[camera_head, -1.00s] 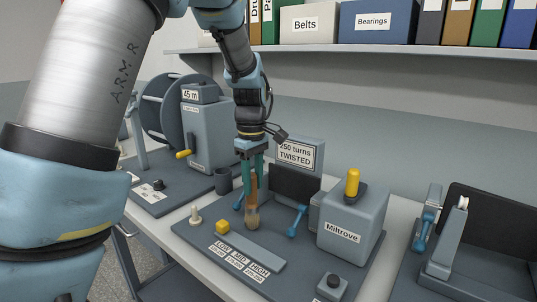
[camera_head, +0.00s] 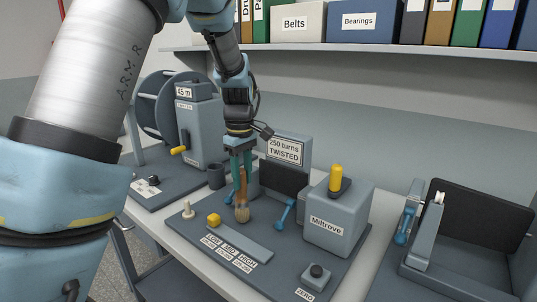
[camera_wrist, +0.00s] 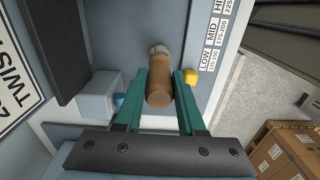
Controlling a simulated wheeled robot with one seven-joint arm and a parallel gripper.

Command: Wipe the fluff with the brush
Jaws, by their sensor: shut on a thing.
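My gripper (camera_head: 240,172) is shut on the brush, with a teal finger on each side of its brown handle. The brush (camera_head: 242,200) hangs with its tan bristles down over the dark grey base plate, behind the yellow knob. I cannot tell whether the bristles touch the plate. In the wrist view, my gripper (camera_wrist: 161,78) has the brush (camera_wrist: 159,93) between its fingers, with the handle end toward the camera and the pale bristles beyond it. I cannot make out any fluff; the brush and fingers hide part of the plate.
A yellow knob (camera_head: 214,220) and a cream peg (camera_head: 188,210) stand left of the brush. A blue lever (camera_head: 286,213) and the Miltrove box (camera_head: 338,218) stand to the right. The "250 turns TWISTED" display (camera_head: 286,150) is behind. A dark cup (camera_head: 216,177) is back left.

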